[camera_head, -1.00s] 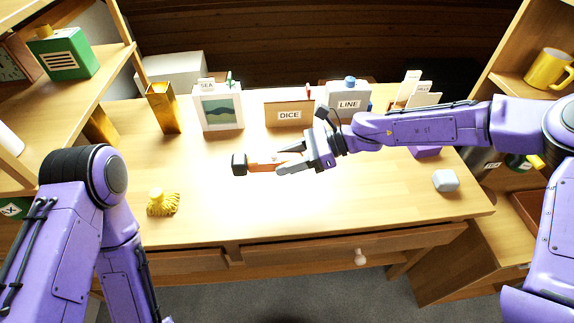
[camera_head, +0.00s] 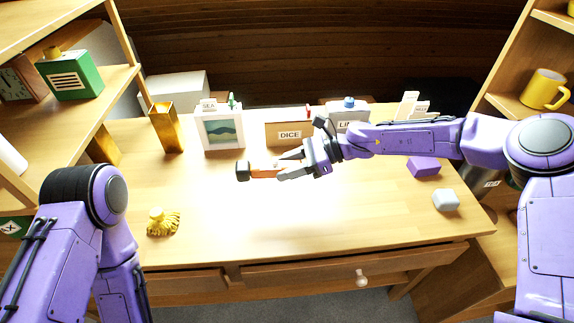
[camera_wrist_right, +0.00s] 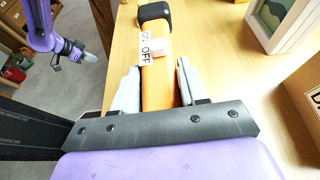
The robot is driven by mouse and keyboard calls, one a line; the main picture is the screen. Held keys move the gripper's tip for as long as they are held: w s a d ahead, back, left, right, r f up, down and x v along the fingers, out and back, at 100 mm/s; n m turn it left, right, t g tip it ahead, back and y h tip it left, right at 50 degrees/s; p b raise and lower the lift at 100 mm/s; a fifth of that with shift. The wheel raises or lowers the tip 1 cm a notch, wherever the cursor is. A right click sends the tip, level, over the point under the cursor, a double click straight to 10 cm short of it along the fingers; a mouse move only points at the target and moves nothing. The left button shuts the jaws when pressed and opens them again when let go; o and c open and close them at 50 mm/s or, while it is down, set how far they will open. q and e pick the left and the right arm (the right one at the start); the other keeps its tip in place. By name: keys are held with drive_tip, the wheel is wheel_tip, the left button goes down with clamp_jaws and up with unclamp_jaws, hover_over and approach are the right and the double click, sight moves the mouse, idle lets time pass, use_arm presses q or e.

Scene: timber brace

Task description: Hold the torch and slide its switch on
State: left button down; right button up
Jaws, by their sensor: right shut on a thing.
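The torch (camera_head: 264,170) has an orange body and a black head. It lies roughly level over the desk, its head pointing left in the head view. In the right wrist view the torch (camera_wrist_right: 158,82) runs up between the fingers, with its black head at the far end. A white ON/OFF label (camera_wrist_right: 147,50) and a small pale switch (camera_wrist_right: 154,28) are on its side towards the camera. My right gripper (camera_head: 283,167) is shut on the torch body. My left gripper (camera_wrist_right: 75,50) shows small in the right wrist view, well apart from the torch; its opening is unclear.
On the desk (camera_head: 220,220) are a yellow tasselled object (camera_head: 162,222), a purple block (camera_head: 424,166) and a grey block (camera_head: 446,200). A picture frame (camera_head: 221,130), a DICE box (camera_head: 290,133) and a LINE box (camera_head: 349,117) stand behind. The middle front is clear.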

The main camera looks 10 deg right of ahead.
drive_tip(key=b, duration=0.2)
hover_over(288, 202)
drive_tip(key=shift+f, duration=2.3)
drive_tip(key=shift+a+f+b, duration=0.15)
drive_tip(key=shift+f+b, duration=2)
drive_tip(key=shift+f, duration=1.7)
drive_tip(key=shift+f, duration=0.1)
drive_tip(key=o, duration=1.2)
drive_tip(key=v, duration=1)
drive_tip(key=shift+d, duration=0.3)
